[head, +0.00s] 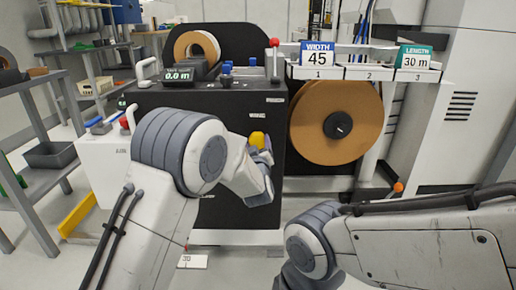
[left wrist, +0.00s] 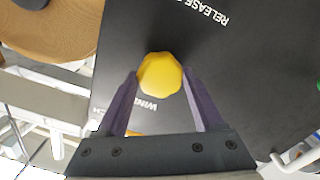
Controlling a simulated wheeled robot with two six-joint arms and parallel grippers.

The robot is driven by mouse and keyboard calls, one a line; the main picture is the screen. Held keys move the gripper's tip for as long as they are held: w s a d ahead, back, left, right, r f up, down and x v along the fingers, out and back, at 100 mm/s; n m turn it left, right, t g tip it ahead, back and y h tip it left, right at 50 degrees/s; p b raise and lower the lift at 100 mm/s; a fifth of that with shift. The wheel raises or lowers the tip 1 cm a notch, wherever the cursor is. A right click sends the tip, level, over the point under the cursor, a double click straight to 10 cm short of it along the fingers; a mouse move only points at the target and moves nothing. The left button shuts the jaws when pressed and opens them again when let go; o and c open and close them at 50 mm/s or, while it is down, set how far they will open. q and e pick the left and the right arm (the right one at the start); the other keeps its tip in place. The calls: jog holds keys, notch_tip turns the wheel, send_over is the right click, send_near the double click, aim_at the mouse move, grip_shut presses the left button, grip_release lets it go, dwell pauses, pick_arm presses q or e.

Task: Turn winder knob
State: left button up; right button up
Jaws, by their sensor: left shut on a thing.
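The yellow winder knob (head: 257,139) is on the front of the black winder machine (head: 237,110) in the head view. In the left wrist view the knob (left wrist: 160,74) is a faceted yellow disc on a black panel with white lettering, partly covered. My left gripper (left wrist: 160,85) has its two dark fingers on either side of the knob and is shut on it. In the head view my left gripper (head: 266,160) is at the machine's front, partly hidden by its own wrist. My right arm enters from the right, but its gripper is out of view.
A large brown banding roll (head: 337,122) hangs right of the knob. Above it are a WIDTH 45 sign (head: 318,54) and a LENGTH 30 m sign (head: 415,58). A display (head: 178,75) reads 0.0 m. Grey shelving (head: 45,125) stands at the left.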

pick_arm(q)
jog(key=shift+n, duration=0.6)
jog(key=o, duration=1.4)
jog(key=shift+s, duration=0.5)
jog(key=s+p, duration=0.2)
jog(key=s, duration=0.7)
jog(key=shift+s, duration=0.25)
